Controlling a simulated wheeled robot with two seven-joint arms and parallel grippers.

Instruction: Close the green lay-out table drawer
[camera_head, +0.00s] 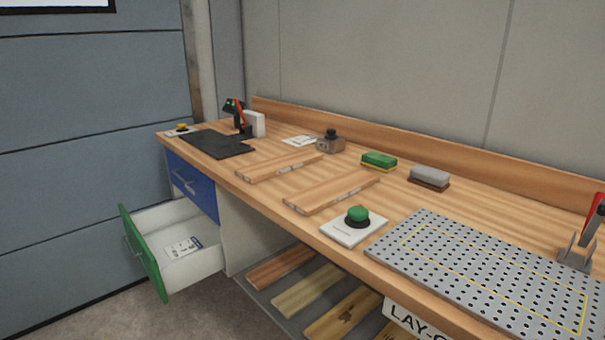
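The green-fronted drawer (142,254) stands open at the lower left, under the lay-out table (232,178). Its front carries a bar handle (133,249) and faces left. Its white inside is visible, with a printed label or card (184,247) lying on the bottom. A blue drawer (190,184) above it looks shut. Neither of my grippers shows in the head view.
The tabletop holds a green button on a white plate (356,221), a perforated grey plate (480,275), wooden boards (330,190), a green sponge-like block (379,160) and a black mat (217,144). Planks (308,291) lie on a lower shelf. Floor near the drawer looks clear.

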